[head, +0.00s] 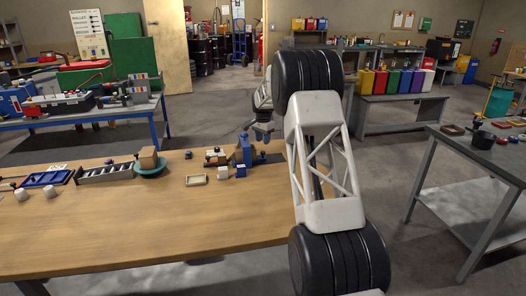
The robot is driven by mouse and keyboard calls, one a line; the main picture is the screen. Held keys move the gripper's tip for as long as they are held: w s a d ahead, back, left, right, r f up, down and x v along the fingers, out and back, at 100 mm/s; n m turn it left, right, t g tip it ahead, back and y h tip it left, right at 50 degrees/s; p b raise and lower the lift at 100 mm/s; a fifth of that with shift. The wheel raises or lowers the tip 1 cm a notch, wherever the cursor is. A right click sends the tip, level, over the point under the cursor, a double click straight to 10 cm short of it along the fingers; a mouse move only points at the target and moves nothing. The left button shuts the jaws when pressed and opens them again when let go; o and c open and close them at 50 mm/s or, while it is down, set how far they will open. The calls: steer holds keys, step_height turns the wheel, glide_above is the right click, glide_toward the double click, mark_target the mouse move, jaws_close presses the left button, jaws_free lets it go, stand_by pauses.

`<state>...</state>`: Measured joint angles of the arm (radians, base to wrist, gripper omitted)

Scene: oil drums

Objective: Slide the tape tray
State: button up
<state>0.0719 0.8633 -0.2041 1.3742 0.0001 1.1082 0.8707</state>
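Several trays lie on the wooden table; I cannot tell for certain which is the tape tray. A long grey tray with compartments (104,173) and a blue tray (47,180) lie farther left. My gripper (262,134) seems to be beyond the table's far right part, near a blue block-shaped device (245,150). It is small and dark in the picture, partly behind my arm, and its fingers cannot be made out. Nothing is seen held in it.
A teal bowl with a brown box (149,163) stands between the grey and cream trays. A white cube (223,173) and a small blue cube (241,171) sit right of the cream tray. The table's front half (150,235) is clear.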

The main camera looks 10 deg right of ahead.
steer(key=shift+f, duration=3.05)
jaws_close()
